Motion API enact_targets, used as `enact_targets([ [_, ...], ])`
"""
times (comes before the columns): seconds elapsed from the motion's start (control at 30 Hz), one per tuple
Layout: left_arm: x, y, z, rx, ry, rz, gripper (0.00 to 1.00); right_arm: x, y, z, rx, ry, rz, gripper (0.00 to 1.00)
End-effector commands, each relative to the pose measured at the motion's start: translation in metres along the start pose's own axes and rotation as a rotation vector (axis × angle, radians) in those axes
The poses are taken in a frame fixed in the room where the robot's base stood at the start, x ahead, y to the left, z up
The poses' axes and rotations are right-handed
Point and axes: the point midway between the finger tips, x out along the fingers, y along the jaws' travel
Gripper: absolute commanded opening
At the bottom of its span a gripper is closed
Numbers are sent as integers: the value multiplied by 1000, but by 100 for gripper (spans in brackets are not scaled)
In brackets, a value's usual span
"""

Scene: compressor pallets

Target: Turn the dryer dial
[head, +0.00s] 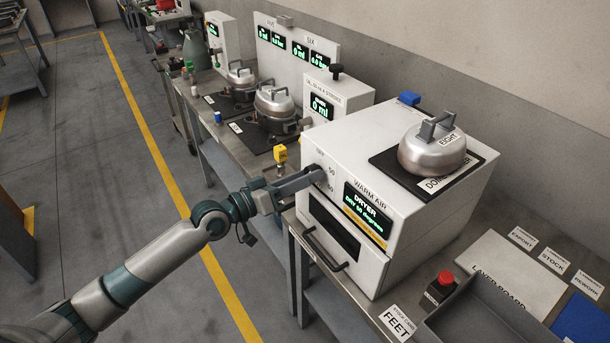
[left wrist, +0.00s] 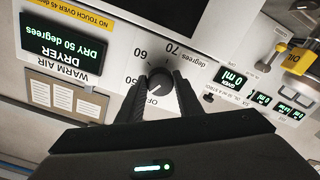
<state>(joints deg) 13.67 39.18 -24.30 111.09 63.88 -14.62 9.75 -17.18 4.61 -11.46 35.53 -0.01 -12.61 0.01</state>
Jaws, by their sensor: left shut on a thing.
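The dryer (head: 345,225) is a white box on the bench, with a front handle and a green display reading "DRY 50 degrees". Its dark round dial (left wrist: 158,80) shows in the left wrist view, with OFF, 50, 60 and 70 marked around it. My left gripper (head: 318,176) reaches the dryer's front at the dial in the head view. In the left wrist view its two fingers (left wrist: 160,88) stand on either side of the dial and are shut on it. The fingers hide part of the dial in the head view. My right gripper is not in view.
A compressor marked EIGHT (head: 432,150) sits on a dark pad on the dryer. A red button box (head: 440,287), a grey tray (head: 485,318) and a FEET card (head: 398,323) lie to the right. A yellow-topped fitting (head: 280,155) stands close to my left gripper.

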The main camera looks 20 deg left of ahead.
Motion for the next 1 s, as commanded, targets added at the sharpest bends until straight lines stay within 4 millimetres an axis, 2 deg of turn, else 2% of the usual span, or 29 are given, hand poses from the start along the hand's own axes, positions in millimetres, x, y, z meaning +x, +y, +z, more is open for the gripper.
enact_targets([
  [0.5,0,1,-1,-425,0,-1,10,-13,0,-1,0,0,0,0],
  [0.7,0,1,0,-504,0,0,10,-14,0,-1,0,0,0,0],
  [1.0,0,1,0,-533,0,0,10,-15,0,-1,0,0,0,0],
])
